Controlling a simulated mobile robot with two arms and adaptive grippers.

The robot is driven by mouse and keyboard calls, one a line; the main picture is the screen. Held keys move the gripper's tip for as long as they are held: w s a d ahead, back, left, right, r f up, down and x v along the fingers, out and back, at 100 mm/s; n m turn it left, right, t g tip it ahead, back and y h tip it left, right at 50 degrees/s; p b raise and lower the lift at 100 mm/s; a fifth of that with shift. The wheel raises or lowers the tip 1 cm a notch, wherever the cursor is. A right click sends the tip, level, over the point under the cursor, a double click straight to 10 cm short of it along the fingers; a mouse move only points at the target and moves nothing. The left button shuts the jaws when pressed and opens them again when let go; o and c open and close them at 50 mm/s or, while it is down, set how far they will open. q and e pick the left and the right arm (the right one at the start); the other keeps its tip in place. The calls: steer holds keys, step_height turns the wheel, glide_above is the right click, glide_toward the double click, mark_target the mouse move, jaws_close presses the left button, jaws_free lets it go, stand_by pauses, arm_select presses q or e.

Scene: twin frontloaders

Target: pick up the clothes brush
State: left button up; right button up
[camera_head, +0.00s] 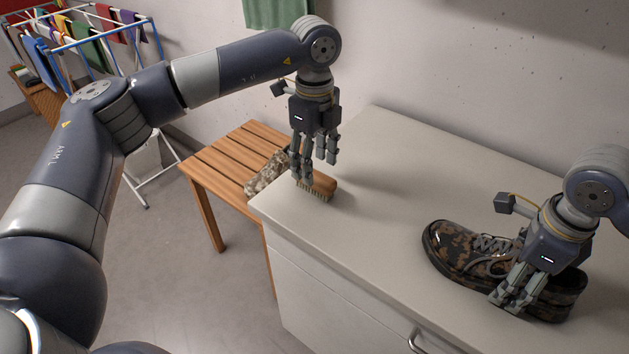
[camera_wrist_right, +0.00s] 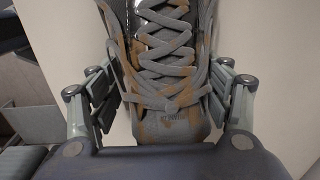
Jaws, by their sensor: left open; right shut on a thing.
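The clothes brush (camera_head: 322,188) has a brown wooden back and pale bristles. My right gripper (camera_head: 507,300) is shut on a dark brown-patterned shoe (camera_head: 458,247) at the right of the counter. In the right wrist view the fingers flank the laced shoe (camera_wrist_right: 172,60) on both sides.
The white counter (camera_head: 385,160) is clear between brush and shoe. A slatted wooden table (camera_head: 213,172) stands lower, left of it, with a mottled item (camera_head: 262,181) on it. A drying rack with clothes (camera_head: 90,42) stands at the back left. A green cloth (camera_head: 272,12) hangs at the top.

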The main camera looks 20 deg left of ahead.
arm_select(q)
step_height(320, 180, down, 5)
steer(key=shift+w+f, duration=0.1)
steer(key=shift+f, duration=0.05)
steer(key=c, duration=1.3)
step_height(320, 180, up, 10)
steer(key=shift+r, duration=0.1)
steer(key=o, duration=0.7)
steer(key=shift+c, duration=0.2)
steer(key=c, duration=0.4)
